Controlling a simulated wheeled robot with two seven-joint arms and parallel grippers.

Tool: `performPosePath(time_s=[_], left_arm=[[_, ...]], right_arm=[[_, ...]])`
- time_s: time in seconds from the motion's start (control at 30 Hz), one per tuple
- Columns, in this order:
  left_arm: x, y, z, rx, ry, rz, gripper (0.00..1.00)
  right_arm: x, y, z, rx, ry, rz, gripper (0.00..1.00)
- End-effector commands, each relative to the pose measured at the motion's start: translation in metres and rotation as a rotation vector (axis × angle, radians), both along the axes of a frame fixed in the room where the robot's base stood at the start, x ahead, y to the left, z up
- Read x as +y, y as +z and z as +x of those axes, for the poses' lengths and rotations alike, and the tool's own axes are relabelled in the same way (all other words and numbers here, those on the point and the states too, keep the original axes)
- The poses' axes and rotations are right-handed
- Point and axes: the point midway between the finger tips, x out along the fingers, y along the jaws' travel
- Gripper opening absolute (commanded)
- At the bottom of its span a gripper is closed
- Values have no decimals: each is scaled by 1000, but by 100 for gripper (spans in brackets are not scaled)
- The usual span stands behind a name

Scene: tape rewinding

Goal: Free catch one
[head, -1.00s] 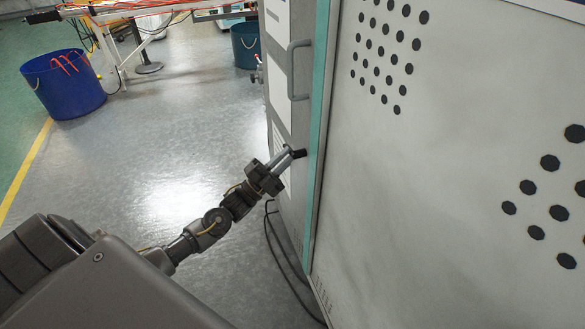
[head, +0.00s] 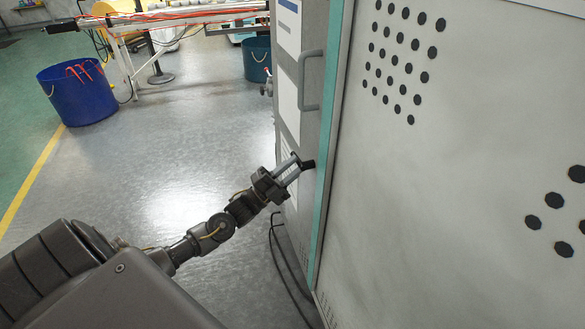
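A tall grey cabinet (head: 308,120) with a teal edge strip (head: 328,150) and a large pale door panel (head: 420,200) fills the right side. My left gripper (head: 301,166) reaches in from the lower left to the cabinet's front, beside the teal strip. A small dark piece (head: 308,164) sits at its fingertips; I cannot tell whether it is a catch or the finger pads. The fingers look close together, but the gap between them is too small to judge. No other catch is clearly visible. My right gripper is out of view.
A grey bar handle (head: 311,80) is above the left gripper on the cabinet. Dark cables (head: 284,262) hang to the floor below. A blue bin (head: 78,92), a teal bin (head: 257,58) and a white-framed table (head: 160,22) stand behind. The floor between is clear.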

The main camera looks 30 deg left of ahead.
Motion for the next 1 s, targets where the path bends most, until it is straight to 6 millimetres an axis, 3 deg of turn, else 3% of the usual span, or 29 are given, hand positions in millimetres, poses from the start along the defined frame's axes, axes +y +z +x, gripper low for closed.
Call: performPosePath(time_s=[0.47,0.5,0.8,1.0], left_arm=[[4,-7,-7,1,1,0,36],[7,-8,-12,2,1,1,36],[41,-5,-67,5,1,1,36],[59,-6,-97,3,2,-1,36]], right_arm=[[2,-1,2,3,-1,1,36],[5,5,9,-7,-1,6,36],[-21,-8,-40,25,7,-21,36],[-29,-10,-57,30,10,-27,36]])
